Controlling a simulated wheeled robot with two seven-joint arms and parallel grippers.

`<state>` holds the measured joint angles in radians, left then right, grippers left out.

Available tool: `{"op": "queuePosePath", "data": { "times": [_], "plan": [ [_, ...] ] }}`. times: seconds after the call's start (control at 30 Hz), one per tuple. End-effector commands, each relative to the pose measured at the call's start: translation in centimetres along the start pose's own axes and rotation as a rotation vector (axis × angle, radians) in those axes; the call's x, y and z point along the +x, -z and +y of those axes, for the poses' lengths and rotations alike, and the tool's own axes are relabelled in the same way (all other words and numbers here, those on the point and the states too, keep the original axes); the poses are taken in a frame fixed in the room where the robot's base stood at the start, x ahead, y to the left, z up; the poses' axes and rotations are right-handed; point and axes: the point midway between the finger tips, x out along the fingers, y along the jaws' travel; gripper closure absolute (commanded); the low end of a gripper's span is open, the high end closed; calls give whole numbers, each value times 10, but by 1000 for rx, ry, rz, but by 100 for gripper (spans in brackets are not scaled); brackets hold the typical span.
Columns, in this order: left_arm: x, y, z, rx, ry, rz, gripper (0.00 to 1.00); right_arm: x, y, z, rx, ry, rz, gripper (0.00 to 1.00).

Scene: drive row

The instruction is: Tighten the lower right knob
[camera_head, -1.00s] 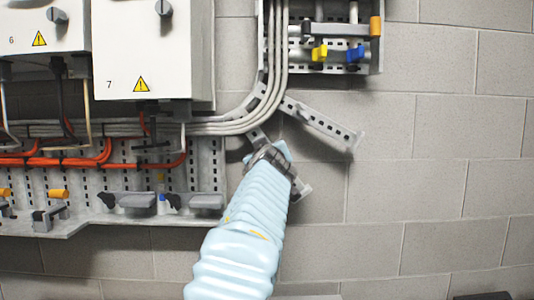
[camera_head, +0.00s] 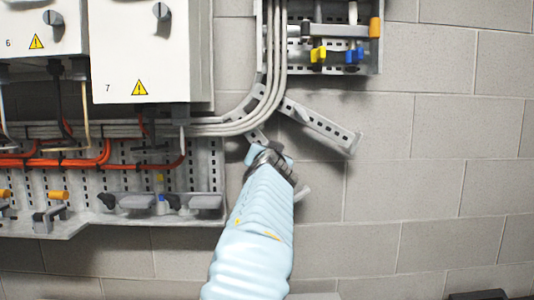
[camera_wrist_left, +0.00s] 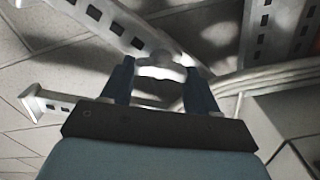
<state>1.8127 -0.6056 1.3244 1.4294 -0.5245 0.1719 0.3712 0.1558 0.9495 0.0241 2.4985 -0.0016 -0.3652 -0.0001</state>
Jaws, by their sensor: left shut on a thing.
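My left gripper (camera_head: 266,153) reaches up to the wall brackets below the bend of the grey cables. In the left wrist view its two dark fingers (camera_wrist_left: 160,84) are shut on a pale grey knob (camera_wrist_left: 160,66). The knob sits at a slotted grey bracket (camera_wrist_left: 105,20). In the head view the knob is hidden behind the gripper and sleeve. The slotted bracket (camera_head: 322,126) slants down to the right there, just above the gripper. My right gripper is in neither view.
Cabinet 7 (camera_head: 150,60) and a perforated panel (camera_head: 205,165) with orange cables stand to the left. Grey cables (camera_head: 250,112) curve upward close to the gripper. A box with yellow and blue levers (camera_head: 365,55) is above. The block wall (camera_head: 420,190) to the right is bare.

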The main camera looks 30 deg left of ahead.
Motion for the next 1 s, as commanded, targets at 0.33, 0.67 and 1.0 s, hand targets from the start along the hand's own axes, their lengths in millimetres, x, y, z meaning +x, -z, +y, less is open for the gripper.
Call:
{"op": "queuePosePath", "data": {
  "times": [0.33,0.67,1.0],
  "plan": [
    [0,0,2,280,-1,0,71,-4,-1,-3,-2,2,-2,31],
    [0,0,3,428,-1,1,71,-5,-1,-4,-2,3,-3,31],
    [0,0,3,466,-1,1,71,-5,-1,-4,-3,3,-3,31]
  ]
}}
